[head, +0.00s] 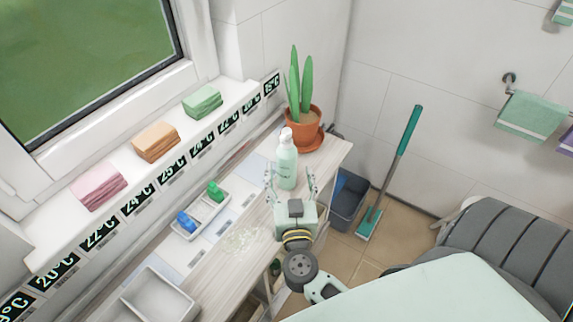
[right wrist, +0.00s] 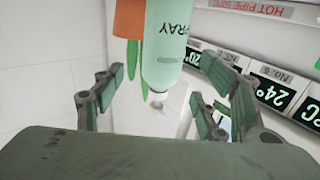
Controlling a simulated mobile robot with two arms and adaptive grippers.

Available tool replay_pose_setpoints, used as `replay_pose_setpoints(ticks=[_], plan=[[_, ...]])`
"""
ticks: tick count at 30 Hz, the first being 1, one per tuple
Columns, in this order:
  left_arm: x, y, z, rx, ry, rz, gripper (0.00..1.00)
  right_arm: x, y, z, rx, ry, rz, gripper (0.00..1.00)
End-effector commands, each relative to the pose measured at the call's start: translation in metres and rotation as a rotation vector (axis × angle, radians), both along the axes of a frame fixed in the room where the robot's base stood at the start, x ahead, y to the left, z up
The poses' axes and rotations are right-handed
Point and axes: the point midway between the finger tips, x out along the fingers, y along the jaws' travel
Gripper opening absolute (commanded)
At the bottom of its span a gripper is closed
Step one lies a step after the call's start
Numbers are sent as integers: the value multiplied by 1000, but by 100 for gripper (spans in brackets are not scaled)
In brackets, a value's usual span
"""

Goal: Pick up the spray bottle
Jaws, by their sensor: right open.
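My left gripper is not in view.
A terracotta pot (head: 304,128) with a plant stands just behind the bottle. A white tray (head: 203,216) holds a blue and a green item. An empty white tray (head: 160,297) sits nearer. A wet-looking patch (head: 242,238) lies on the wood. A grey bin (head: 348,200) stands right of the cart.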

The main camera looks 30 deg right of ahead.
Motion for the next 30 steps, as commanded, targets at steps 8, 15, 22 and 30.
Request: replay_pose_setpoints(ticks=[8,15,22,30], plan=[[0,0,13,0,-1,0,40,33,-16,9,-3,-4,2,66],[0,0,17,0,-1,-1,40,58,-29,8,-3,-4,4,66],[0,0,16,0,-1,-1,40,59,-30,7,-2,-3,4,66],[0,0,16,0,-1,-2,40,59,-30,7,-2,-3,4,45]])
